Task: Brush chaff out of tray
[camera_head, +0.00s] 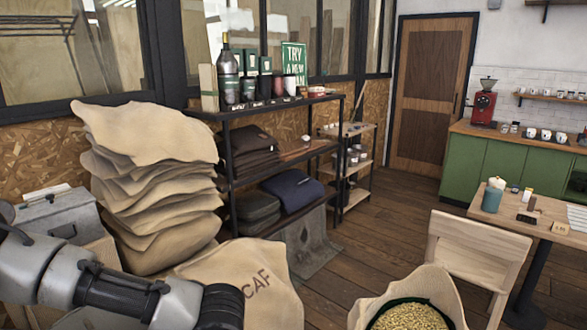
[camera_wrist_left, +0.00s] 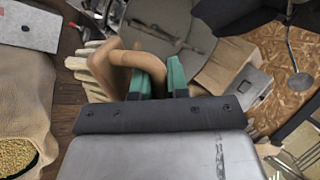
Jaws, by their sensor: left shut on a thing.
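My left gripper (camera_wrist_left: 160,76) has green fingertips in the left wrist view and is shut on a curved brown wooden-looking handle (camera_wrist_left: 120,58). Pale cream finger-like tufts (camera_wrist_left: 90,68) show beside it; I take the two for one hand brush, though I cannot be certain. A grey rounded surface (camera_wrist_left: 172,32) lies beyond the fingertips, and I cannot tell whether it is the tray. No chaff can be made out. In the head view only my left arm shows, at the lower left; its fingers are out of sight. My right gripper is in neither view.
Stacked burlap sacks (camera_head: 150,190) stand at the left beside a grey metal box (camera_head: 62,216). A black shelf (camera_head: 285,165) lines the wall. An open sack of beans (camera_head: 447,294), a wooden chair (camera_head: 478,250) and a table (camera_head: 548,218) stand right. Floor (camera_head: 385,225) between is clear.

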